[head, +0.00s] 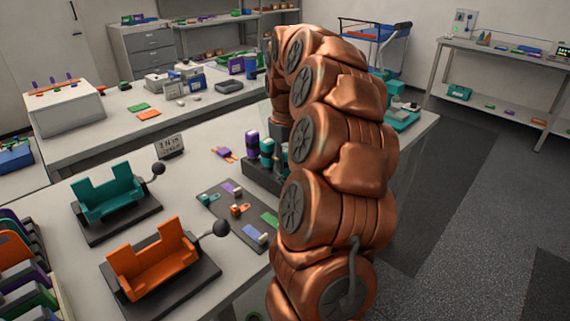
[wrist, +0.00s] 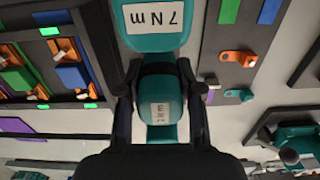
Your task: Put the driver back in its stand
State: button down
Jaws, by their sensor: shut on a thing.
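My gripper (wrist: 158,78) is shut on a teal driver (wrist: 160,84) with a small white label, its dark fingers on either side of the handle. A larger teal part labelled 7 Nm (wrist: 153,42) shows just beyond the fingertips; I cannot tell whether it belongs to the same driver. In the head view the dark stand (head: 262,180) is on the near table, partly hidden by my copper arm. A purple driver (head: 252,145) and a teal driver (head: 267,148) stand upright there. My gripper is largely hidden beside them, and whether the held driver touches the stand is unclear.
Left of the stand are a small sign (head: 170,146), a dark mat (head: 222,213) with small coloured parts, and teal (head: 108,203) and orange (head: 150,265) fixtures with ball-ended levers. A second table (head: 85,145) with equipment is behind. Grey floor is open at right.

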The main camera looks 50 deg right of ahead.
jog(key=shift+f, duration=0.1)
jog(key=c, duration=0.7)
grip_release()
jog(key=shift+c, duration=0.2)
notch_tip(320, 180, up, 10)
jog(key=shift+d+f+b, duration=0.1)
jog(key=shift+f+b, duration=0.15)
jog(key=shift+b, duration=0.3)
jog(key=shift+r+p, duration=0.35)
jog(key=shift+r, duration=1.1)
